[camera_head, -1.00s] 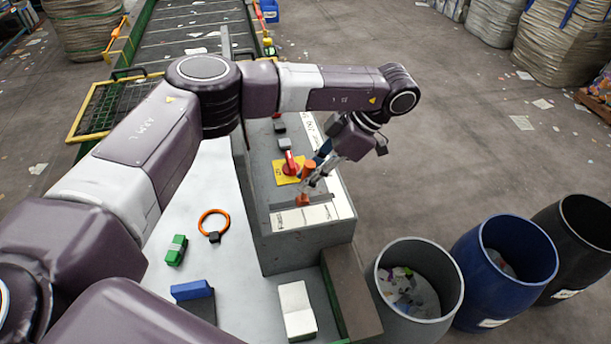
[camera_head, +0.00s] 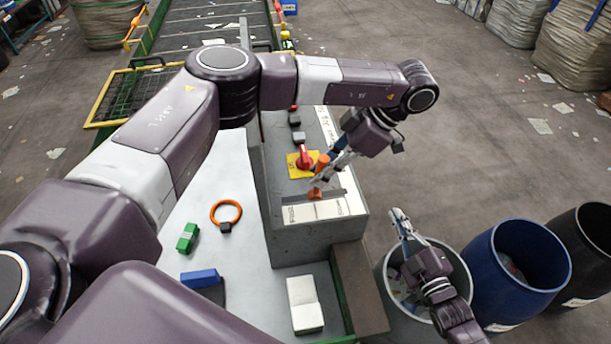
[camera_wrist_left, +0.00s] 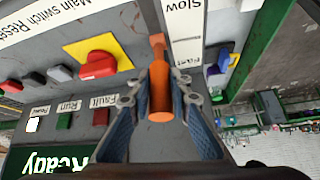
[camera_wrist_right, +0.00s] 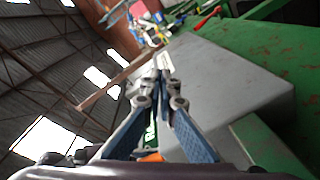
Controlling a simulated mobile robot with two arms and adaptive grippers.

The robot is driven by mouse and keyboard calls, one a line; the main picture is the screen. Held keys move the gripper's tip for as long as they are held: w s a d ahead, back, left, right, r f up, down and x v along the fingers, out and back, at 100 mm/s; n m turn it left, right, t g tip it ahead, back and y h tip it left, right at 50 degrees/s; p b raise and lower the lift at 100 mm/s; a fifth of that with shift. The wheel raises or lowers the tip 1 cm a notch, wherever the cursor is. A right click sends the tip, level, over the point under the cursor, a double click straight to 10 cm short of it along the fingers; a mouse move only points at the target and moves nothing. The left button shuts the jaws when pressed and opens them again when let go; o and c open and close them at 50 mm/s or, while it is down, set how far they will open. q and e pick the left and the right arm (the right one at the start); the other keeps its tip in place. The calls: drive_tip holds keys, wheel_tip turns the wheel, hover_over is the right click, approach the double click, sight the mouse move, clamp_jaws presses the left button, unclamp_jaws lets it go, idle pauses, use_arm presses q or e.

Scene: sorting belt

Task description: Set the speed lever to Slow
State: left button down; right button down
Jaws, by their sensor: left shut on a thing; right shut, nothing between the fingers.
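The speed lever has an orange handle (camera_head: 322,162) and stands in a slot on top of the grey control box (camera_head: 345,228). In the left wrist view the handle (camera_wrist_left: 160,95) lies between the fingers of my left gripper (camera_wrist_left: 160,108), which is shut on it. My left gripper (camera_head: 331,168) also shows at the lever in the head view. My right gripper (camera_head: 397,217) is shut and empty above the grey bin.
A red switch (camera_wrist_left: 98,66) on a yellow plate sits next to the lever, with several buttons nearby. An orange ring (camera_head: 226,212), a green block (camera_head: 187,238) and a blue piece (camera_head: 202,278) lie on the table. Grey (camera_head: 466,285), blue (camera_head: 520,265) and black (camera_head: 590,250) bins stand at right.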

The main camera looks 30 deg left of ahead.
drive_tip(key=s+a+r+n+g+y, duration=0.1)
drive_tip(key=a+r+n+y, duration=0.1)
drive_tip(key=r, duration=0.2)
drive_tip(key=s+a+r+n+y, duration=0.2)
drive_tip(key=a+r, duration=0.1)
drive_tip(key=r, duration=0.1)
drive_tip(key=s+a+r+n+g+y, duration=0.1)
drive_tip(key=s+a+r+n, duration=0.1)
drive_tip(key=a+r, duration=0.1)
drive_tip(key=shift+a+r+g+y, duration=0.15)
drive_tip(key=shift+r+g+y, duration=0.2)
drive_tip(key=shift+r, duration=0.2)
drive_tip(key=s+a+r+m+t+y, duration=0.1)
drive_tip(key=s+a+r+t+y, duration=0.2)
drive_tip(key=s+r, duration=0.5)
drive_tip(key=s+a+r+m+t+y, duration=0.15)
drive_tip(key=s+a+r+t, duration=0.3)
drive_tip(key=r, duration=0.75)
drive_tip(key=s+a+f+m+g+h, duration=0.1)
drive_tip(key=a+f+m+h, duration=0.1)
drive_tip(key=f+h, duration=0.65)
drive_tip(key=s+a+f+m+h, duration=0.1)
drive_tip(key=s+f+h, duration=0.1)
drive_tip(key=f+h, duration=0.65)
drive_tip(key=shift+h, duration=0.6)
drive_tip(key=x, duration=0.3)
drive_tip(key=r+x, duration=0.1)
drive_tip(key=x, duration=0.6)
drive_tip(key=shift+r, duration=0.25)
